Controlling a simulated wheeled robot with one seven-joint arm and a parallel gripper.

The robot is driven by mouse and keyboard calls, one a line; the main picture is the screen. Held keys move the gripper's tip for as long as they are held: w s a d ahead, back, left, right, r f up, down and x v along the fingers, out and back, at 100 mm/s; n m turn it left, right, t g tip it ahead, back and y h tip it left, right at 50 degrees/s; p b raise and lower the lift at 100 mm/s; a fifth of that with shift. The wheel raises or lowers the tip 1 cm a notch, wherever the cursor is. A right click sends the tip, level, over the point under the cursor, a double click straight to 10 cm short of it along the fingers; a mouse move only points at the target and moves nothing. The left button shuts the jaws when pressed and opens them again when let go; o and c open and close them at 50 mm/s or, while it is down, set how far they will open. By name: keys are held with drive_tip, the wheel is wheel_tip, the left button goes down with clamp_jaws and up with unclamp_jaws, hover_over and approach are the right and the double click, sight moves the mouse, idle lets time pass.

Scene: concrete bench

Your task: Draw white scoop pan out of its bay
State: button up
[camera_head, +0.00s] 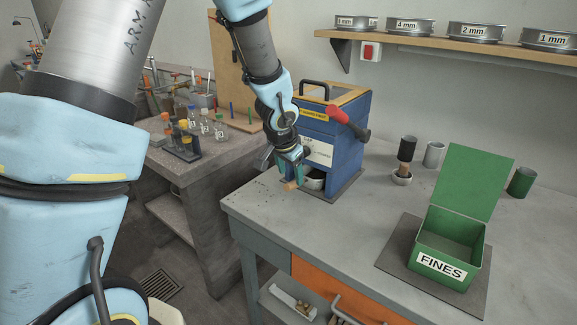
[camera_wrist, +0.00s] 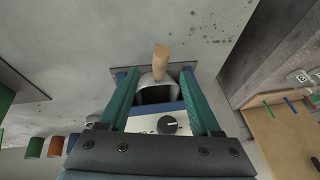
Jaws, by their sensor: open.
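The white scoop pan (camera_head: 315,182) sits low in the front opening of the blue machine (camera_head: 340,150), with its wooden handle (camera_head: 291,186) sticking out. In the wrist view the pan's pale rim (camera_wrist: 148,80) and wooden handle (camera_wrist: 161,58) show between and just beyond my fingertips. My gripper (camera_head: 298,172) is open in front of the bay, its teal fingers (camera_wrist: 156,73) on either side of the pan's front. I cannot tell whether a finger touches it. The pan's inside is dark and its back is hidden in the bay.
A red-handled lever (camera_head: 346,121) juts from the machine. An open green FINES box (camera_head: 442,265) stands on a dark mat (camera_head: 397,254) at right. The bench front (camera_head: 300,225) is clear.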

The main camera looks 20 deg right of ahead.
sight(292, 182)
drive_tip(key=x, duration=0.7)
clamp_jaws()
idle(0.5)
idle(0.9)
